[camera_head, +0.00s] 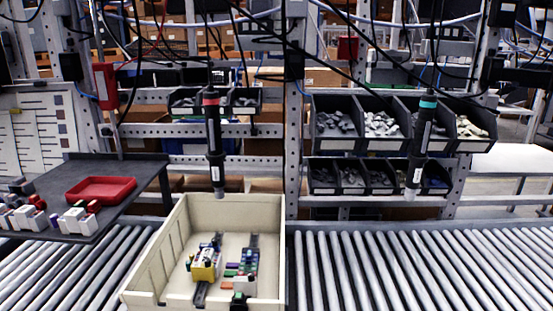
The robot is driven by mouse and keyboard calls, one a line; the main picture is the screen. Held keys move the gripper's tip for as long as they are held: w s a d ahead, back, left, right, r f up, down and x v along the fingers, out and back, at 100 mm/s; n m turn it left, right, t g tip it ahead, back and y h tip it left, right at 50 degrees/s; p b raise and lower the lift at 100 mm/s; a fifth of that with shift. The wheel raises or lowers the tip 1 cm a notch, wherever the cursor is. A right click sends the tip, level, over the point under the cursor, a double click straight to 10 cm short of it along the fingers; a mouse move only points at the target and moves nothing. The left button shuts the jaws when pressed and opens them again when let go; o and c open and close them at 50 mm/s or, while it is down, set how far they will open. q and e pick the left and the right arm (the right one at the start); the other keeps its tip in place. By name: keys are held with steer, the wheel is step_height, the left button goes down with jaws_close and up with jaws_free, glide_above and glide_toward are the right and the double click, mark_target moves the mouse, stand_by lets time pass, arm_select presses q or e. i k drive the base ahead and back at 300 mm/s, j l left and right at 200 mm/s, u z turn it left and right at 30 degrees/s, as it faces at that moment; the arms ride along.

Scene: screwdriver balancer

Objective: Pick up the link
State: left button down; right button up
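No object can be told for certain as the link. A cream open box (148,267) stands on the roller conveyor at the centre front. In it lie a yellow and white part (206,262) at the left and a group of small green, red, blue and white parts (242,272) at the right, both along dark rails. Neither of my grippers shows in the head view, so nothing is seen held. The box's near end is cut off by the bottom edge of the picture.
Two screwdrivers hang on cables, one with a red band (213,135) above the box and one with a teal band (421,140) at right. A dark side table (135,185) holds a red tray (101,180) and white parts (78,222). Conveyor rollers (420,265) at right are clear. Black bins (335,150) stand behind.

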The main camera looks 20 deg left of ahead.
mark_target(81, 204)
steer(key=u, duration=1.75)
